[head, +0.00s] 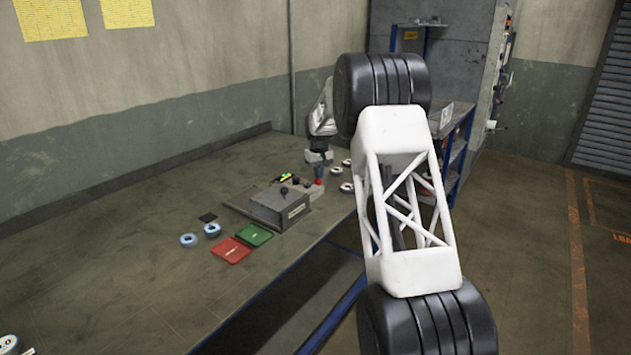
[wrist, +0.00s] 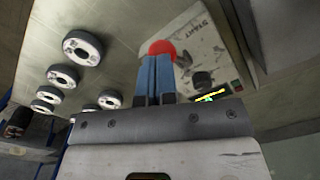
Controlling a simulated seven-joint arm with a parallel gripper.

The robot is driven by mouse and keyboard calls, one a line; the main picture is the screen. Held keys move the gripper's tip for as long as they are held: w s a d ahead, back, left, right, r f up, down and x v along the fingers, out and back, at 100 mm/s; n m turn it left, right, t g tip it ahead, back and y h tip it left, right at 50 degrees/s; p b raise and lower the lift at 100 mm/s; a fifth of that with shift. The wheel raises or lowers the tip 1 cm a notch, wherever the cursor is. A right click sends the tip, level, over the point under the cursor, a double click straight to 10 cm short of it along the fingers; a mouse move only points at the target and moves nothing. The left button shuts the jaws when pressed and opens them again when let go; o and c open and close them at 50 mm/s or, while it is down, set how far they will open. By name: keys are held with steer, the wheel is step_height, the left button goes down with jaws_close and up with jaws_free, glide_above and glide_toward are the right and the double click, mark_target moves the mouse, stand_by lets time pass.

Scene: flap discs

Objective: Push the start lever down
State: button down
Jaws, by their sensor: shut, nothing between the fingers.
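A red ball knob (wrist: 162,48) shows just beyond my fingertips in the wrist view, beside a pale panel (wrist: 205,45) lettered START. I take it for the start lever's knob; its stem is hidden behind my fingers. In the head view the red knob (head: 319,182) is at the right end of a grey box (head: 280,206). My gripper (wrist: 155,58) is shut and empty, its blue fingers together. In the head view my gripper (head: 319,175) is right at the knob. I cannot tell whether the fingertips touch it.
Several pale ring-shaped discs (wrist: 82,47) lie beside the panel. A black knob (wrist: 203,80) is near a yellow-green item (wrist: 210,96). Red (head: 231,250) and green (head: 254,235) plates and two blue-white discs (head: 212,230) lie in front of the box. The table's left is mostly clear.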

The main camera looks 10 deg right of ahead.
steer(key=shift+f, duration=0.15)
step_height(320, 180, up, 9)
stand_by(1.1)
stand_by(1.2)
stand_by(1.1)
steer(key=w+a+n+t+h, duration=0.4)
steer(key=w+a+n, duration=0.2)
steer(key=n, duration=0.1)
steer(key=shift+a+f+t+h, duration=0.3)
steer(key=shift+f+h, duration=0.1)
steer(key=shift+s+f, duration=0.15)
